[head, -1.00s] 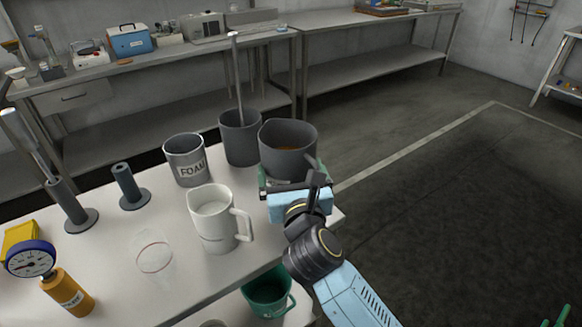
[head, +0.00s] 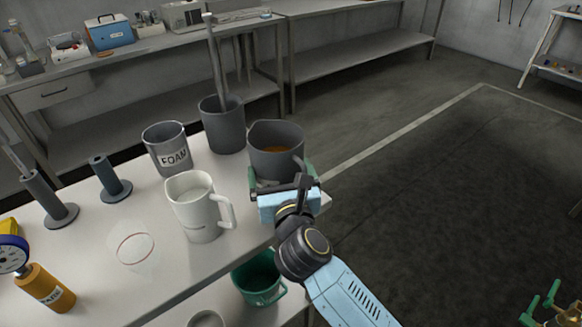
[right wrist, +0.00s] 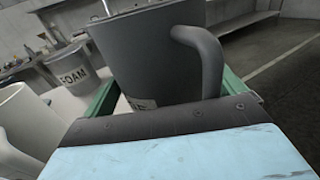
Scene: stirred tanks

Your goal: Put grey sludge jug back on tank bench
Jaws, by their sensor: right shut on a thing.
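The grey sludge jug (head: 275,148) is a dark grey jug with brown-orange contents, at the right end of the tank bench (head: 110,285). It is upright; I cannot tell whether its base touches the bench top. My right gripper (head: 285,186) is shut on the jug, its green fingers on either side. In the right wrist view the jug (right wrist: 155,55) fills the space between the fingers, with its handle toward the camera. My left gripper is not in view.
A white jug (head: 195,208) stands close left of my right gripper. The grey FOAM container (head: 167,148) and a tall grey container (head: 222,125) with a rod stand behind. A green jug (head: 258,280) sits below the bench top.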

